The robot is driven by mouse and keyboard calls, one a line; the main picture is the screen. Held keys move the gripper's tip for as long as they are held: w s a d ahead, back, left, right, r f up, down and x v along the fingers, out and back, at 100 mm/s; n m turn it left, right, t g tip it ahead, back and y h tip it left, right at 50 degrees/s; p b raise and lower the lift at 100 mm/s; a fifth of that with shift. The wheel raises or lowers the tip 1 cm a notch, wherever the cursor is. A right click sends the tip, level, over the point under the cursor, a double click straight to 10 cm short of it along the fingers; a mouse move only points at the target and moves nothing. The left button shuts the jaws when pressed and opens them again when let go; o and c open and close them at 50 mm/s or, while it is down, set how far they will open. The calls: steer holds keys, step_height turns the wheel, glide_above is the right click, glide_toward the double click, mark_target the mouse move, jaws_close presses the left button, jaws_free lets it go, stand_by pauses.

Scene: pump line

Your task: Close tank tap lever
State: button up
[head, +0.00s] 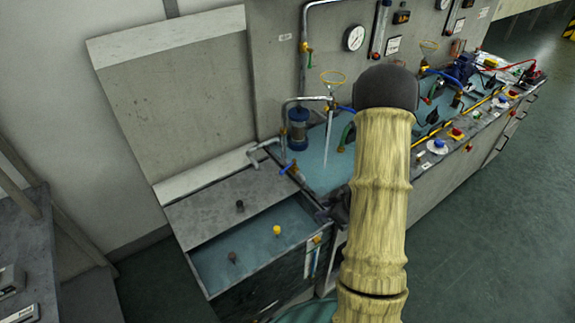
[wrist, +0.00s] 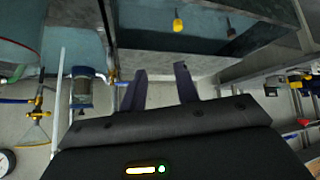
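A blue tap lever (head: 288,168) sits on pipework at the back right corner of the open water tank (head: 205,270). In the wrist view a brass tap (wrist: 112,76) with a small blue part stands left of my fingers, apart from them. I cannot tell the lever's exact angle. My gripper (wrist: 163,86) shows two dark fingers spread apart with nothing between them. In the head view my arm mostly hides the gripper; dark parts of it show near the tank's right corner.
A grey lid (head: 235,205) covers the tank's back part. A yellow float (head: 277,230) sits in the tank. The bench (head: 430,153) with valves and gauges runs right. Green floor (head: 500,230) is clear at right.

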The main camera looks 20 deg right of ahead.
steer(key=a+r+m+h, duration=0.3)
steer(key=r+m+h, duration=0.25)
steer(key=r, duration=0.55)
steer(key=s+a+r+m+g, duration=0.3)
steer(key=s+a+r+g, duration=0.1)
steer(key=s+a, duration=0.6)
steer(key=shift+s+y, duration=0.35)
steer(key=shift+s, duration=0.5)
steer(key=shift+r, duration=0.1)
